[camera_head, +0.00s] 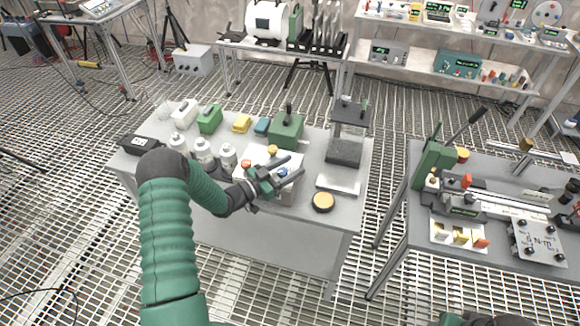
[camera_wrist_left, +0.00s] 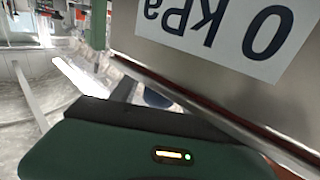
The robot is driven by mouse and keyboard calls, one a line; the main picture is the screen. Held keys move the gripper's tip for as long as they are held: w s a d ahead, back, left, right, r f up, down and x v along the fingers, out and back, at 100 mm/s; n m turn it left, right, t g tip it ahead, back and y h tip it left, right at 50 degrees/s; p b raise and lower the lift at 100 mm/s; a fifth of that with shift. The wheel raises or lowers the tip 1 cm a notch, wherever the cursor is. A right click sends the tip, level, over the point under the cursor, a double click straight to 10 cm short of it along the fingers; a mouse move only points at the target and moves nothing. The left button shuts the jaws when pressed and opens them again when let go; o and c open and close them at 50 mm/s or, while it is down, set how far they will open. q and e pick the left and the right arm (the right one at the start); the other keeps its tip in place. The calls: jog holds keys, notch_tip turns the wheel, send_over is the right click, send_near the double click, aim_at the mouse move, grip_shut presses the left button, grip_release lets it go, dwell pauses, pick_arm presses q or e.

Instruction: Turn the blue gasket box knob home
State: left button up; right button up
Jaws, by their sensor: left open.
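The gasket box (camera_head: 288,196) is a pale box on the left table, partly hidden by my left gripper. Its blue knob (camera_head: 283,172) shows between the fingers of my left gripper (camera_head: 282,176) in the head view; I cannot tell whether they touch it. A red knob (camera_head: 247,168) and a yellow knob (camera_head: 272,151) are close by. My left gripper is open. In the left wrist view a green finger pad fills the bottom, beside a metal panel (camera_wrist_left: 190,38) with an upside-down "0 kPa" label. A small blue patch (camera_wrist_left: 157,98), partly hidden, shows behind the finger.
White bottles (camera_head: 203,150) stand left of the gripper. A green box (camera_head: 286,131) is behind it, a press-like stand (camera_head: 345,150) to the right, and a round yellow-topped button (camera_head: 323,202) near the table's front edge. A second crowded table (camera_head: 390,240) stands right, across a gap.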

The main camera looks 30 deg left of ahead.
pick_arm(q)
jog(key=b+v, duration=0.1)
jog(key=v, duration=1.5)
jog(key=shift+s+a, duration=0.3)
jog(key=shift+f, duration=0.1)
dwell(2.7)
